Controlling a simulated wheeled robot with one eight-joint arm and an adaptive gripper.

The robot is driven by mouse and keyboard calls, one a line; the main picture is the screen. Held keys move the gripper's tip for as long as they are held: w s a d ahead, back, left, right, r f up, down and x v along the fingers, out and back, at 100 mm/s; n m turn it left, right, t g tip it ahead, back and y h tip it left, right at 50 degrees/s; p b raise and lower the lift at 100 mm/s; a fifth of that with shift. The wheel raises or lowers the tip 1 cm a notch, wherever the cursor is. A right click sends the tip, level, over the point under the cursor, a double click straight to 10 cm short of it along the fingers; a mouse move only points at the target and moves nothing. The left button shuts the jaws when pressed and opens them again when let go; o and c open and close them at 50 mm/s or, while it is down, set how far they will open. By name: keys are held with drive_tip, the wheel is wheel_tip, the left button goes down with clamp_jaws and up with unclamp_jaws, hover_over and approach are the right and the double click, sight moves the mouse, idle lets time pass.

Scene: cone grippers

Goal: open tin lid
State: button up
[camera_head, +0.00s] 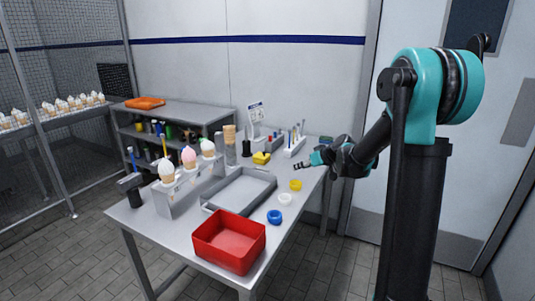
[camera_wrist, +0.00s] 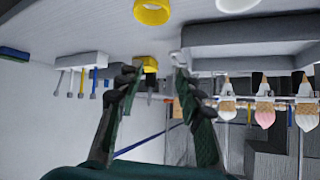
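My gripper (camera_head: 302,165) is over the right side of the table, in the air above its far right part. In the wrist view my gripper (camera_wrist: 156,76) is open, with its two dark fingers apart and nothing between them. A yellow object (camera_head: 261,158) sits on the table to the left of the gripper; a yellow object, probably the same one, shows beyond the fingertips in the wrist view (camera_wrist: 149,64). I cannot make out a tin or its lid for certain. A shallow grey tray (camera_head: 268,184) lies on the table left of the gripper.
A yellow ring (camera_head: 295,185), a white ring (camera_head: 285,199) and a blue ring (camera_head: 274,217) lie along the right edge. A red bin (camera_head: 230,259) is at the front. A cone holder (camera_head: 181,197) stands left. A white rack (camera_head: 295,147) with upright tools stands behind the gripper.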

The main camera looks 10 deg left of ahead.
drive_tip(key=w+a+n+t+y, duration=0.1)
drive_tip(key=w+a, duration=0.2)
drive_tip(key=w, duration=0.5)
drive_tip(key=w+a+n+t+y, duration=0.1)
drive_tip(key=w+a+y, duration=0.15)
drive_tip(key=w, duration=0.45)
approach(261, 154)
drive_tip(key=shift+h, duration=0.45)
drive_tip(key=w+a, duration=0.2)
drive_tip(key=a, duration=0.1)
drive_tip(key=shift+w+a+r, duration=0.1)
drive_tip(key=shift+w+a, duration=0.1)
drive_tip(key=shift+w, duration=0.05)
clamp_jaws()
